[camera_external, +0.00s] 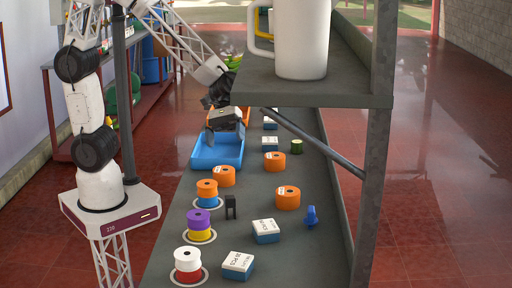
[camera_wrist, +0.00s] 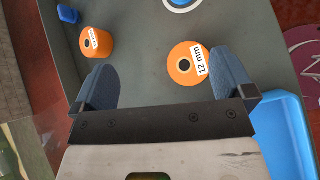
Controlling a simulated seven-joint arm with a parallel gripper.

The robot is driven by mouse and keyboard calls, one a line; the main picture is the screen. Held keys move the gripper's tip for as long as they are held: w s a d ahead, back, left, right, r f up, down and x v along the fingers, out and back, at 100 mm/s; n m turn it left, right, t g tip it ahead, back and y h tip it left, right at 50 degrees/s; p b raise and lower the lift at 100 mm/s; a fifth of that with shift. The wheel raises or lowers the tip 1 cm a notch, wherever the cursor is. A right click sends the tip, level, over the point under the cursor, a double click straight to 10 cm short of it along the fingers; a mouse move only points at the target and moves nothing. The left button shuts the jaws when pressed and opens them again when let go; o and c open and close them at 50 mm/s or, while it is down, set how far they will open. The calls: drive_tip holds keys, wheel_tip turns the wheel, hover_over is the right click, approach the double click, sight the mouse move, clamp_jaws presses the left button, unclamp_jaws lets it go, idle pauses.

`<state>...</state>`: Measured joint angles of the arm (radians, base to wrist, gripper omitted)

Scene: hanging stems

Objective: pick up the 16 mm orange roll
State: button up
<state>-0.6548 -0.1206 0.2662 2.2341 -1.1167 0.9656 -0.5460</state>
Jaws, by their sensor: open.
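Three loose orange rolls stand on the grey bench in the external view: one beside the blue tray (camera_external: 224,177), one further right (camera_external: 274,162) and one nearer the camera (camera_external: 288,198). Their labels are too small to read there. In the wrist view, one orange roll (camera_wrist: 183,68) is labelled 12 mm and lies ahead, between the fingers' directions. Another orange roll (camera_wrist: 97,42) is further left, its label not clearly readable. I cannot tell which roll is 16 mm. My gripper (camera_wrist: 166,82) is open and empty; in the external view it (camera_external: 224,118) hangs above the blue tray.
The blue tray (camera_external: 216,166) is below my gripper. Stacked rolls (camera_external: 207,187) stand on the near left, with labelled boxes (camera_external: 265,231) and a blue clip (camera_external: 311,215) to their right. A shelf (camera_external: 310,92) with a white mug (camera_external: 301,40) and a diagonal brace (camera_external: 315,145) overhangs the bench.

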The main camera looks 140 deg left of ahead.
sight(280, 167)
drive_tip(key=a+f+n+t, duration=0.1)
drive_tip(key=a+n, duration=0.1)
drive_tip(key=a, duration=0.2)
drive_tip(key=a+f+n+t+y, duration=0.1)
drive_tip(key=a+f+n, duration=0.1)
drive_tip(key=a, duration=0.3)
drive_tip(key=w+a+f+n+t, duration=0.1)
drive_tip(key=a+f+n, duration=0.1)
drive_tip(key=a, duration=0.3)
drive_tip(key=shift+a+f+n+y, duration=0.2)
drive_tip(key=shift+n+y, duration=0.1)
drive_tip(key=shift+n, duration=0.5)
drive_tip(key=s+a+f+n, duration=0.1)
drive_tip(key=a, duration=0.1)
drive_tip(key=s+a+f+n+t+y, duration=0.1)
drive_tip(key=s+a+f+n+t, duration=0.1)
drive_tip(key=a, duration=0.1)
drive_tip(key=shift+s+a+y, duration=0.25)
drive_tip(key=shift+a+y, duration=0.05)
drive_tip(key=shift+s+a+f+t, duration=0.25)
drive_tip(key=shift+s+t, duration=0.25)
drive_tip(key=shift+s, duration=0.15)
drive_tip(key=shift+x, duration=1.4)
drive_tip(key=shift+x, duration=2.6)
